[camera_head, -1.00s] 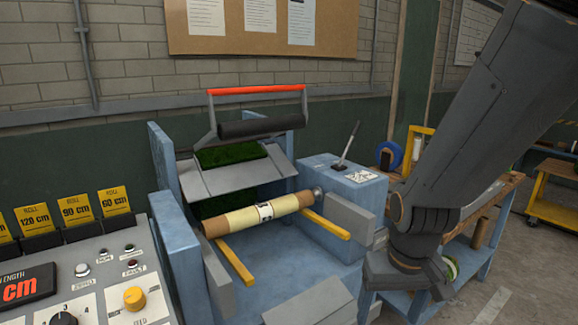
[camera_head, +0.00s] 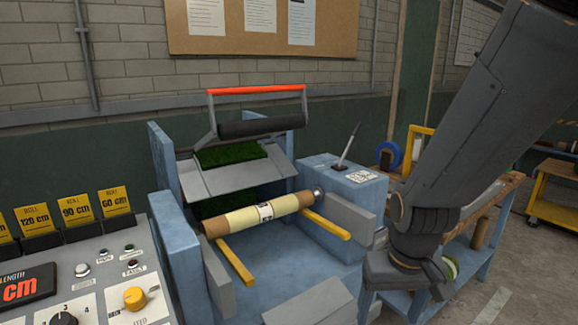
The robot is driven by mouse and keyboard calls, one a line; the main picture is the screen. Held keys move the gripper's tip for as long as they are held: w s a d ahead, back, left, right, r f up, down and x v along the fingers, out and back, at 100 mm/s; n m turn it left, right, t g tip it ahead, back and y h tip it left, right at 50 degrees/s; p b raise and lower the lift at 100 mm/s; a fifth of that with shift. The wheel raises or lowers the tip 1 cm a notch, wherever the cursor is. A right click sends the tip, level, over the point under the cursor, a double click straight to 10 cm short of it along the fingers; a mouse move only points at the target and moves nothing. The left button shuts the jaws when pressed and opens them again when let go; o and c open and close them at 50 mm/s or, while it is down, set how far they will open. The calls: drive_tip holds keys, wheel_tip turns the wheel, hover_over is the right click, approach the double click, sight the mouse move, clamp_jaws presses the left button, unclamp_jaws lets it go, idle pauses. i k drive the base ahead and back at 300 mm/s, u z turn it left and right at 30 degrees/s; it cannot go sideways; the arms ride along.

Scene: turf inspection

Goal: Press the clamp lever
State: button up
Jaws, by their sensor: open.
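The blue machine (camera_head: 330,260) stands in the middle. A bar with a red-orange handle (camera_head: 256,90) and a dark roller (camera_head: 258,127) spans its top above green turf (camera_head: 228,156). A small upright lever with a dark tip (camera_head: 349,147) stands on the blue box at the machine's right, leaning right. I cannot tell which of these is the clamp lever. My arm (camera_head: 480,120) comes down from the upper right, and its lowest visible part is right of the machine, apart from both levers. No gripper fingers show.
A cardboard core with a cream wrap (camera_head: 258,214) lies across the machine above two yellow arms (camera_head: 325,223). A control console (camera_head: 90,270) with a yellow knob (camera_head: 135,298) and several yellow roll cards stands at left. A wooden-topped bench (camera_head: 485,212) is behind my arm.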

sight(358, 124)
drive_tip(key=u, duration=0.05)
drive_tip(key=k, duration=0.6)
drive_tip(key=z, duration=0.7)
drive_tip(key=i, duration=1.1)
drive_tip(key=u, duration=0.35)
